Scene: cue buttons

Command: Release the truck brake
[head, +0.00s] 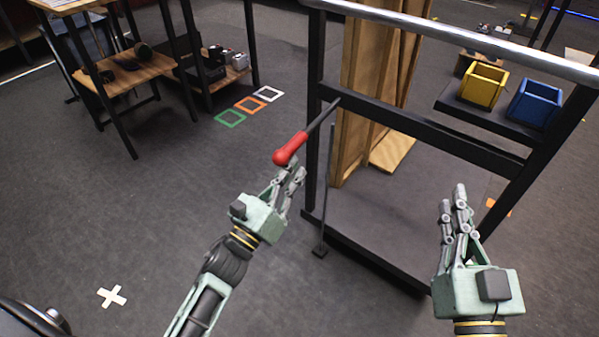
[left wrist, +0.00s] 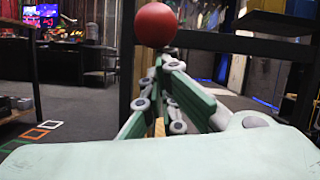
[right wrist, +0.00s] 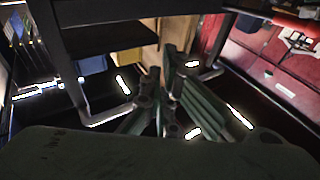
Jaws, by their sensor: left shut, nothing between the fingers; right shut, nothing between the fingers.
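The truck (head: 474,154) is a black metal frame with a low deck and a silver handlebar across the top. Its brake lever has a red grip (head: 289,149) on a dark rod, sticking out from the frame's left side toward me. My left gripper (head: 296,173) is shut and empty, just below and beside the red grip. The red knob end also shows above the fingers in the left wrist view (left wrist: 155,25). I cannot tell whether the fingers touch it. My right gripper (head: 461,190) is shut and empty, in front of the truck's right part.
Wooden boards (head: 374,90) stand on the truck. A yellow bin (head: 483,85) and a blue bin (head: 534,104) sit on a dark shelf at the right. A wooden table (head: 125,74) stands at the back left. The floor at left is clear, with a white cross (head: 112,296).

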